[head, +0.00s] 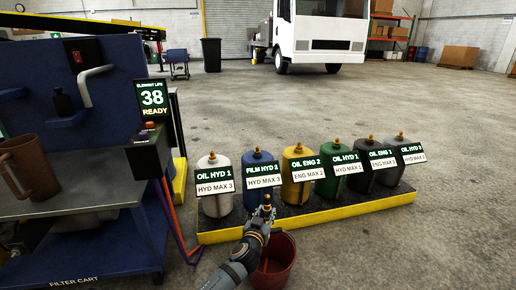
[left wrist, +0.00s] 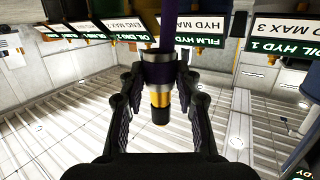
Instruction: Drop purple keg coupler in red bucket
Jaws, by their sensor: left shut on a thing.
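The purple keg coupler (left wrist: 159,76) has a purple band, silver rings and a gold-and-black tip. In the left wrist view it sits between both fingers of my left gripper (left wrist: 160,95), which is shut on it. A purple hose (left wrist: 168,25) runs from it to the frame's edge. In the head view my left gripper (head: 265,210) is raised in front of the kegs, just above and behind the red bucket's rim as pictured. The red bucket (head: 285,257) stands on the floor, its left part hidden by my arm. My right gripper is not in view.
Several labelled kegs, among them a blue one (head: 255,170) and a yellow one (head: 299,180), stand on a low yellow-edged platform (head: 340,217). A blue filter cart (head: 80,262) with a brown jug (head: 27,165) stands at left. The floor at right is clear.

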